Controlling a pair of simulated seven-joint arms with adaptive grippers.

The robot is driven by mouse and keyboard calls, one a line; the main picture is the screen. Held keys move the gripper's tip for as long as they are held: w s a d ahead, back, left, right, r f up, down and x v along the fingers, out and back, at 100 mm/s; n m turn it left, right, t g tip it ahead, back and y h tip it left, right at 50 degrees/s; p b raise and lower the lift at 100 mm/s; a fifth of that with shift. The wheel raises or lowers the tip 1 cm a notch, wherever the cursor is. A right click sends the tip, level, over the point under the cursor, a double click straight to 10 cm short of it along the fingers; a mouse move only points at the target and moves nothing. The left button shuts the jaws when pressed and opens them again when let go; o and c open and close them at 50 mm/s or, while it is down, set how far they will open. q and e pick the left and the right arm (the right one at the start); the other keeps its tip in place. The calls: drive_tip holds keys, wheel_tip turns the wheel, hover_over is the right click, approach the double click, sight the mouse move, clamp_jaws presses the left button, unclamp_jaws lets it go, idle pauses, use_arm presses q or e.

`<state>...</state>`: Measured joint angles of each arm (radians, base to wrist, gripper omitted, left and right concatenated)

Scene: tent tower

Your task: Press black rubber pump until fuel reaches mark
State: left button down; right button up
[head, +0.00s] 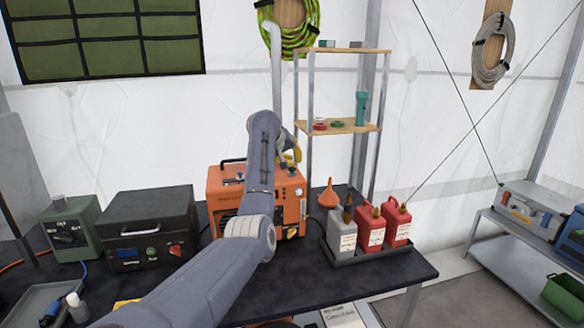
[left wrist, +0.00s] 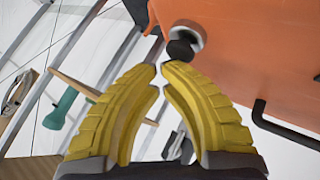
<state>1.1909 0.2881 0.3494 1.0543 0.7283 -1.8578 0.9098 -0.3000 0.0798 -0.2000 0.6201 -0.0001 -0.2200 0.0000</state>
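The orange generator (head: 221,181) stands on the dark table in the head view, partly hidden by my left arm. My left gripper (head: 295,152) is above its back right part, with its yellow fingers mostly hidden behind the arm. In the left wrist view, the yellow fingers (left wrist: 160,70) are nearly together, with a narrow empty gap at the tips. Just beyond the tips is a black round knob (left wrist: 180,49), perhaps the rubber pump, beside a pale metal ring on the orange housing (left wrist: 260,50). I cannot tell whether the tips touch it. No fuel level or mark can be made out.
A grey can (head: 341,238) and two red cans (head: 371,232) stand in a dark tray right of the generator, near an orange funnel (head: 328,197). A black case (head: 150,228) stands left. A shelf rack (head: 345,126) rises behind. My left arm crosses the table's front.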

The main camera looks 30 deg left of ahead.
use_arm(q)
drive_tip(key=shift+f, duration=0.5)
idle(0.6)
drive_tip(key=shift+r, duration=1.3)
drive_tip(key=shift+r, duration=0.1)
drive_tip(key=shift+r, duration=2.45)
drive_tip(key=shift+f, duration=0.1)
